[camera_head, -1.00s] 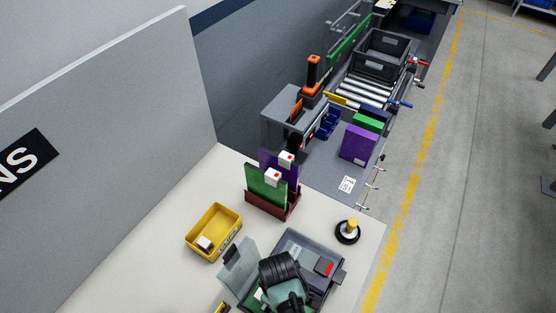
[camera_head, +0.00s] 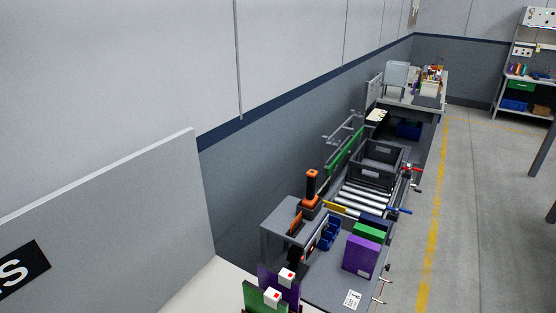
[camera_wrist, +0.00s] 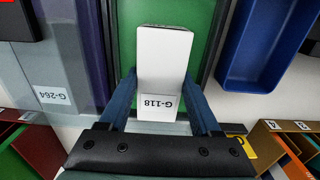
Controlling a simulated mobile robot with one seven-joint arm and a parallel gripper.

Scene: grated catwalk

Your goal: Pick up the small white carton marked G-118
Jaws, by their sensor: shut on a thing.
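The small white carton marked G-118 (camera_wrist: 165,55) is in the middle of the wrist view, its label upside down in the picture. My gripper (camera_wrist: 160,84) has its two blue fingers on either side of it and is shut on it. The far end of the carton lies in front of a green surface (camera_wrist: 205,22). I cannot tell whether the carton touches anything beneath it. Neither the carton nor my gripper shows in the head view.
In the wrist view, a blue bin (camera_wrist: 262,50) is close on the right, and a grey item labelled G-264 (camera_wrist: 55,97) is on the left. Open floor (camera_head: 480,220) lies to the right.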

